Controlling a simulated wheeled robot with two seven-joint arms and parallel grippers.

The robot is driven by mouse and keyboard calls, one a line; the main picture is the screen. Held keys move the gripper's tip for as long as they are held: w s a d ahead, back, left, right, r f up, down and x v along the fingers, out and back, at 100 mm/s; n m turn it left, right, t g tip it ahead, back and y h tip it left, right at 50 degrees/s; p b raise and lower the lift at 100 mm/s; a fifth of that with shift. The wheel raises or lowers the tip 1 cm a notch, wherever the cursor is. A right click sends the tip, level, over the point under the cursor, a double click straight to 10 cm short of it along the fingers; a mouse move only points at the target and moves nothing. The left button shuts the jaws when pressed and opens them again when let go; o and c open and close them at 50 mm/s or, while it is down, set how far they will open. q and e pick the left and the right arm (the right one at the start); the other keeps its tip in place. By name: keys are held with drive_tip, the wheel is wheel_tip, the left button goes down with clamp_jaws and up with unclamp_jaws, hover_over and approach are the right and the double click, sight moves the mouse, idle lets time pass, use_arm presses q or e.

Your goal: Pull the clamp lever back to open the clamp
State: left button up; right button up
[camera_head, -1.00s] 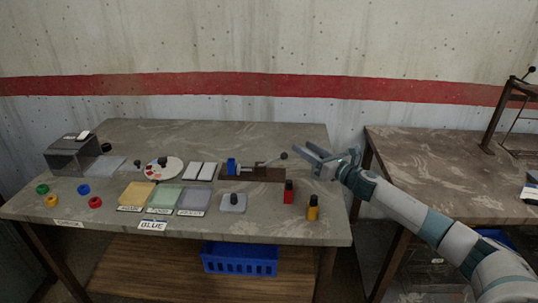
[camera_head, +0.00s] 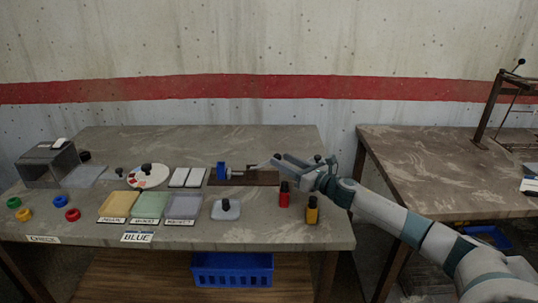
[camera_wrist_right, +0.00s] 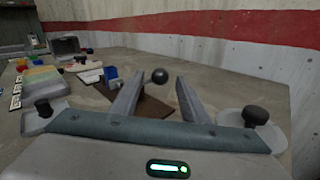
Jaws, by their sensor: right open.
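The clamp sits on a brown board (camera_head: 262,179) on the table, with a blue block (camera_head: 221,171) at its left end. Its thin metal lever reaches right toward my right gripper (camera_head: 277,160). The gripper is open, above the board's right end, fingers pointing left. In the right wrist view, the lever's black ball knob (camera_wrist_right: 160,76) shows in the gap between the open fingertips (camera_wrist_right: 160,80), apart from both fingers. Whether it is fully between them in depth is hard to tell. The blue block (camera_wrist_right: 110,73) shows beyond the left finger. My left gripper is not in view.
A red bottle (camera_head: 284,196) and a yellow bottle (camera_head: 312,211) stand in front of my right gripper. The table behind the clamp is clear.

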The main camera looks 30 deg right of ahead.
sight(265, 163)
drive_tip(key=shift+p+x, duration=0.3)
drive_tip(key=shift+x, duration=0.5)
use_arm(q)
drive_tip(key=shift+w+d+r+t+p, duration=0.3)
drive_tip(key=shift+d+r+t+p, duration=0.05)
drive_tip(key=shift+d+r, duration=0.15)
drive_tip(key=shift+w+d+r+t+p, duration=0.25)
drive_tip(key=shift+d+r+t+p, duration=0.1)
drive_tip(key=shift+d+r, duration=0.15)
use_arm(e)
drive_tip(key=shift+x, duration=2.9)
clamp_jaws()
